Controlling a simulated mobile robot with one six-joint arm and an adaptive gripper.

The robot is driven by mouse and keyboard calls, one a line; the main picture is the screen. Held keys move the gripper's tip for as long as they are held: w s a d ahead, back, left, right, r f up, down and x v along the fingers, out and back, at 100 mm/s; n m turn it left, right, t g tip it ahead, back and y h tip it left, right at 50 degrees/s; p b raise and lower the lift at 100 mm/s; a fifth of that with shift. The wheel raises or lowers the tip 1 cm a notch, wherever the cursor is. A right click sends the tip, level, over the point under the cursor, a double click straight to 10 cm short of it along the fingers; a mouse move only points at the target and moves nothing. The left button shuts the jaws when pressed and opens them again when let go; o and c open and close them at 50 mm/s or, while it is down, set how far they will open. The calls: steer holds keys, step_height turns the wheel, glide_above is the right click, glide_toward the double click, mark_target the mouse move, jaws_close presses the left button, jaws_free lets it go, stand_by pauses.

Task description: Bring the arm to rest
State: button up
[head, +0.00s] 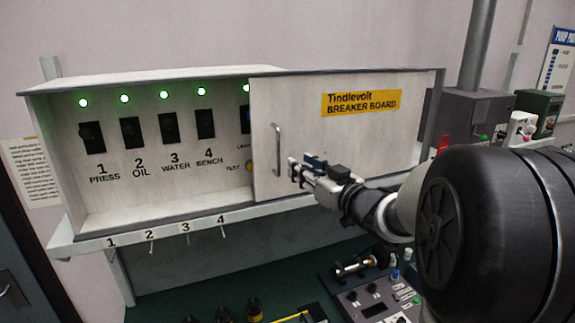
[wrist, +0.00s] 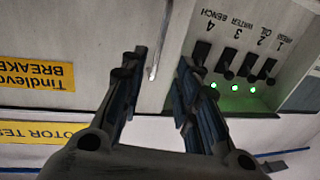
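My gripper (head: 302,168) is in front of the sliding door (head: 350,140) of the breaker board, just right of its vertical metal handle (head: 277,150). In the wrist view my gripper (wrist: 160,65) has its two dark fingers apart and nothing held between them. The handle (wrist: 158,45) shows beyond the fingertips, in line with the gap; it looks apart from them. My arm reaches in from the right of the head view. The door covers the board's right part. The left part is open, showing breakers 1 PRESS (head: 93,137), 2 OIL, 3 WATER and 4 BENCH.
Green lights are lit above the breakers. A fifth breaker is partly hidden by the door edge. A shelf with numbered hooks (head: 185,228) runs below. A green bench with a control panel (head: 375,300) and dark-topped items (head: 254,308) lies under it. Grey boxes stand at right.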

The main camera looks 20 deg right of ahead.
steer(key=s+a+f+m+g+h+b, duration=0.2)
steer(key=s+f+g+h+b, duration=0.1)
steer(key=s+f+b, duration=0.55)
steer(key=s+a+f+m+g+h+b, duration=0.25)
steer(key=s+f+h+b, duration=0.2)
steer(key=f+b, duration=0.6)
steer(key=s+a+f+n+g+y+b, duration=0.1)
steer(key=s+a+f+g+y+b, duration=0.1)
steer(key=s+f, duration=0.9)
steer(key=s+a+f+n+g+y+b, duration=0.1)
steer(key=s+a+f+g+y+b, duration=0.1)
steer(key=s+a+f+g+b, duration=0.3)
steer(key=s+a+f+b, duration=0.1)
steer(key=s+a+f, duration=0.2)
steer(key=s+f, duration=0.3)
steer(key=shift+a+b, duration=0.2)
steer(key=shift+b, duration=0.15)
steer(key=shift+g, duration=0.25)
